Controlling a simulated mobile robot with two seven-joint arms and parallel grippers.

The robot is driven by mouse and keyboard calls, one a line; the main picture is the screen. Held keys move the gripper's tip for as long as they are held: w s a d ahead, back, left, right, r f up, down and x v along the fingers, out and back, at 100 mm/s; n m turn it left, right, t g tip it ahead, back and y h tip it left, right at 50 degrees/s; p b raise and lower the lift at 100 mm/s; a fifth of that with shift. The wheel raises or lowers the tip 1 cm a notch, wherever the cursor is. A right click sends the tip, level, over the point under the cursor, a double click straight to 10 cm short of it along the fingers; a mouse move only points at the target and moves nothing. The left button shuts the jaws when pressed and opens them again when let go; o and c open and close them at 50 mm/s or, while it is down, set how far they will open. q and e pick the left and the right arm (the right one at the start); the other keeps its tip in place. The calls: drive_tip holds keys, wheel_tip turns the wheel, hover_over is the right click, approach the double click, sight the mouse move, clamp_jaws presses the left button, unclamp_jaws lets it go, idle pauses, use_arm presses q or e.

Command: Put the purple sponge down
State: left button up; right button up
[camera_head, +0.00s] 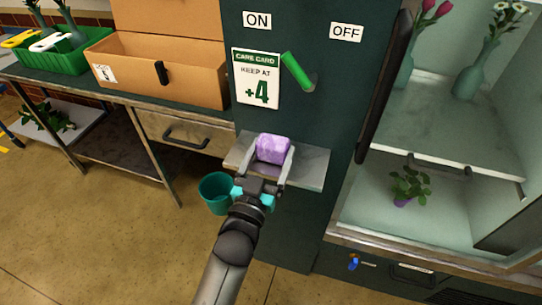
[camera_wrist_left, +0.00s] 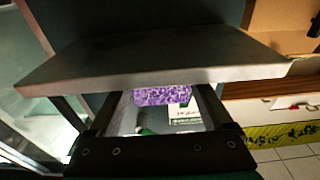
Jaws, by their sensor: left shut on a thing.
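The purple sponge (camera_head: 273,148) is held between the two fingers of my left gripper (camera_head: 268,157), which is shut on it. In the head view both are over the small grey shelf (camera_head: 312,167) on the front of the dark green cabinet. The sponge (camera_wrist_left: 162,95) also shows in the left wrist view, between the fingers and partly hidden by the shelf's slab (camera_wrist_left: 150,62). I cannot tell whether the sponge touches the shelf. My right gripper is not in view.
A care card (camera_head: 256,78) and a green lever (camera_head: 297,71) are above. An open cardboard box (camera_head: 170,82) stands on the left bench. The open cabinet (camera_head: 425,115) at right holds vases and a plant.

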use_arm(q)
drive_tip(key=shift+f, duration=0.15)
drive_tip(key=o, duration=1)
drive_tip(key=shift+c, duration=0.2)
drive_tip(key=shift+r, duration=0.3)
drive_tip(key=p+v, duration=0.1)
drive_tip(key=v, duration=1.1)
